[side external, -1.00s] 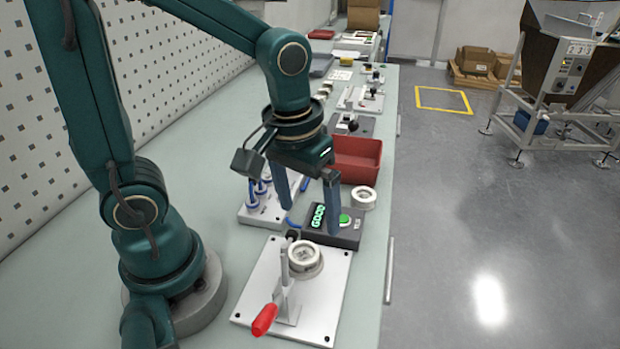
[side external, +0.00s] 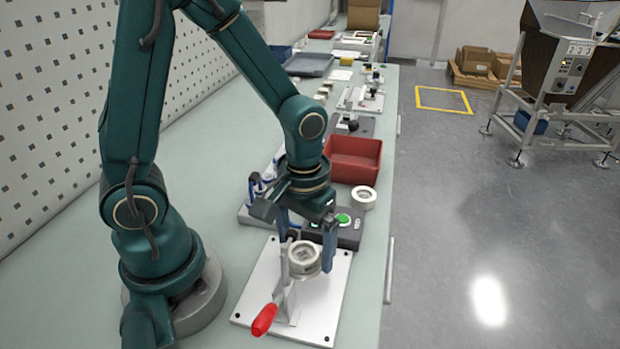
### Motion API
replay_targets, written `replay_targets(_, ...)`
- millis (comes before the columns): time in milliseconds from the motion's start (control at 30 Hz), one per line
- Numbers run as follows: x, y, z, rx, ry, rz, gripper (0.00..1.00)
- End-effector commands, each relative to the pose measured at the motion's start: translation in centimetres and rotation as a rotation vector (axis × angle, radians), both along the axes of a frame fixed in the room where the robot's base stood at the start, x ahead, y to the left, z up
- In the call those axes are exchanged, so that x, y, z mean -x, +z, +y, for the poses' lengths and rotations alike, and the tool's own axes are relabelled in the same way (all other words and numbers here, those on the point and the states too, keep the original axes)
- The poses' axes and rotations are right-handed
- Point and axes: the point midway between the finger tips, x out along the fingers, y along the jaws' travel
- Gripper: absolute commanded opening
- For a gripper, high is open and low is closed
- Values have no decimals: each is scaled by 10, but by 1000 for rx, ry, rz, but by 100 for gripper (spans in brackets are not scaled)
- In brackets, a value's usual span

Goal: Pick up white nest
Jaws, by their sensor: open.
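A round white nest (side external: 304,259) with a hollow centre sits on the light metal plate (side external: 325,305) of a clamp fixture. My gripper (side external: 306,252) is open and low over the fixture. One finger shows to the right of the nest and the other at its upper left, partly behind the clamp post. I cannot tell whether either finger touches the nest. The toggle clamp with a red handle (side external: 264,320) stands at the nest's left. A second white ring (side external: 363,198) lies on the table, apart from my gripper.
A dark box with a green button (side external: 344,220) stands just behind the fixture, partly hidden by my gripper. A red bin (side external: 354,160) is farther back. The table's right edge is close to the plate. Several other fixtures line the far table.

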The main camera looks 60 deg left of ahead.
Motion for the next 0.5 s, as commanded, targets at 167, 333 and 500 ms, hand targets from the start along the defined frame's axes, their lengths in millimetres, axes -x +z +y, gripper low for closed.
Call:
replay_targets(167, 0, 0, 0, 0, 0, 0, 69)
replay_targets(333, 0, 0, 0, 0, 0, -1, 6)
replay_targets(500, 0, 0, 0, 0, 0, -1, 0)
